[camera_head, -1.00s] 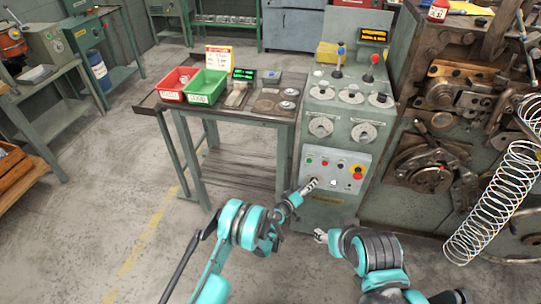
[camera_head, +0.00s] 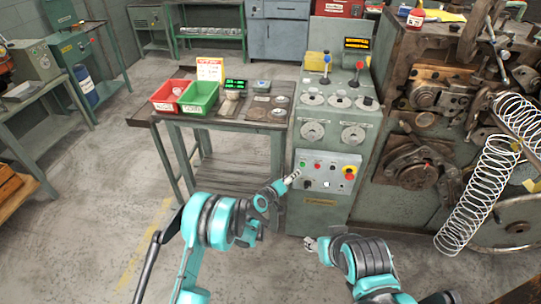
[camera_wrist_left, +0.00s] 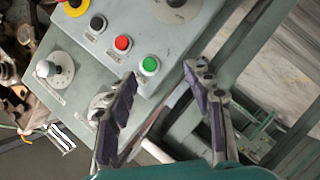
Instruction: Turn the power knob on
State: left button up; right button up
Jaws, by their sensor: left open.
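The grey control panel (camera_head: 343,185) is on the front of the green-grey cabinet. In the left wrist view it shows a green button (camera_wrist_left: 149,64), a red button (camera_wrist_left: 122,43) and a black control (camera_wrist_left: 97,23). Its lower row has a pale knob on a dial (camera_wrist_left: 46,69) and a second dial knob (camera_wrist_left: 98,104), partly hidden by a finger. I cannot read which is the power knob. My left gripper (camera_head: 292,178) is open and empty at the panel's left edge; its spread fingers also show in the wrist view (camera_wrist_left: 161,72). My right gripper (camera_head: 311,243) is low before the cabinet, its jaws too small to judge.
A yellow-and-red stop button (camera_head: 349,172) is at the panel's right. Left of the cabinet stands a table (camera_head: 226,124) with a red bin (camera_head: 166,97) and a green bin (camera_head: 198,98). The coiling machine with a large spring (camera_head: 480,195) stands at right. Floor at left is open.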

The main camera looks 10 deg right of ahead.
pick_arm(q)
jog(key=s+a+r+y+p, duration=0.1)
jog(key=a+r, duration=0.3)
jog(key=r, duration=0.4)
jog(key=s+a+r+m+g+y+p, duration=0.1)
jog(key=s+a+r, duration=0.1)
jog(key=a+r, duration=0.2)
jog(key=shift+a+r, duration=0.2)
jog(key=shift+r, duration=1.7)
jog(key=shift+s, duration=0.15)
jog(key=s+a+r+m+g+y, duration=0.1)
jog(key=s+a+r+y, duration=0.1)
jog(key=s+a+r, duration=0.45)
jog(key=s+a+r+y, duration=0.1)
jog(key=s+a+r, duration=0.2)
jog(key=s+a, duration=0.6)
jog(key=s+a+f+y, duration=0.1)
jog(key=s+a, duration=0.2)
jog(key=s, duration=0.3)
jog(key=s+a+f+g+y, duration=0.1)
jog(key=s+a+y, duration=0.1)
jog(key=s+a, duration=0.2)
jog(key=s+a+f+g+y, duration=0.1)
jog(key=s+a, duration=0.2)
jog(key=s, duration=0.7)
jog(key=shift+s+a+f, duration=0.25)
jog(key=shift+a, duration=0.15)
